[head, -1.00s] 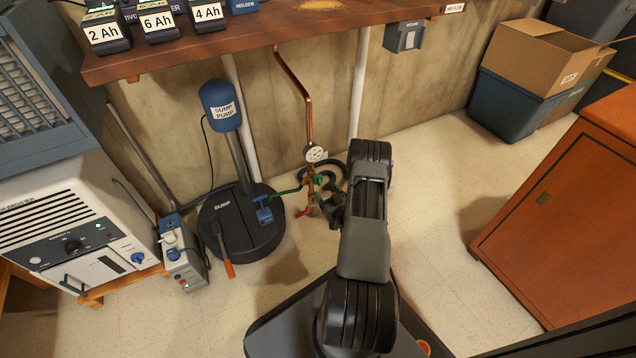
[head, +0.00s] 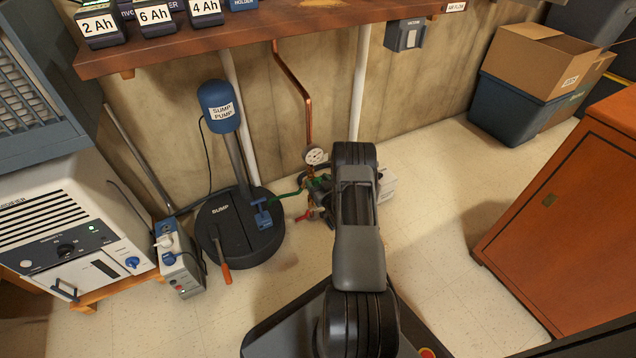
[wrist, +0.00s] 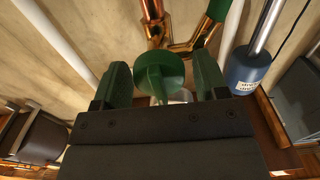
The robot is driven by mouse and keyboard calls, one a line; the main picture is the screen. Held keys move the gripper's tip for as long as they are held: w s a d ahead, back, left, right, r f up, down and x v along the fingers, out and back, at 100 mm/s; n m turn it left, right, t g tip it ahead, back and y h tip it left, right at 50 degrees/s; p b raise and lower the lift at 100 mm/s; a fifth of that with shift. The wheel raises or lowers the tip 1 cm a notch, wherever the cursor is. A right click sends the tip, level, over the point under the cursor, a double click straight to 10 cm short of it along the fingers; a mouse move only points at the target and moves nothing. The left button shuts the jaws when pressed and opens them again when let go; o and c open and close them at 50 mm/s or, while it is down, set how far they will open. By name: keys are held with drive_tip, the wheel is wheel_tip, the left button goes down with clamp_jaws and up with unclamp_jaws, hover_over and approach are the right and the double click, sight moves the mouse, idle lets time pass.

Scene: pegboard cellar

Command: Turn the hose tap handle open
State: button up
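A round green tap handle (wrist: 160,75) sits between my fingers in the wrist view, in front of copper pipework. My gripper (wrist: 160,88) has its two fingers spread, one on each side of the handle. Only narrow gaps show, and I cannot tell whether either finger touches it. In the head view, my gripper (head: 324,205) is low at the pipe fittings by the wall, partly hidden by my arm. The copper pipe (head: 306,110) runs down to a round gauge (head: 316,156). A red lever (head: 304,215) shows just left of my gripper.
A sump pump (head: 221,108) stands on a black sump lid (head: 240,235) left of the fittings, with a green hose (head: 287,194) between. The workbench (head: 350,22) overhangs behind. An orange cabinet (head: 555,215) stands right. The floor between cabinet and my arm is clear.

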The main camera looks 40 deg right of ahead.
drive_tip(key=c, duration=0.7)
drive_tip(key=shift+c, duration=0.2)
drive_tip(key=m, duration=0.4)
drive_tip(key=shift+d+m, duration=0.1)
drive_tip(key=shift+m, duration=0.2)
drive_tip(key=m, duration=0.4)
drive_tip(key=shift+d+f+m, duration=0.1)
drive_tip(key=shift+f+m, duration=0.05)
drive_tip(key=shift+m, duration=0.15)
drive_tip(key=m, duration=0.4)
drive_tip(key=shift+m, duration=0.3)
drive_tip(key=shift+f+m, duration=0.15)
drive_tip(key=shift+m, duration=1.85)
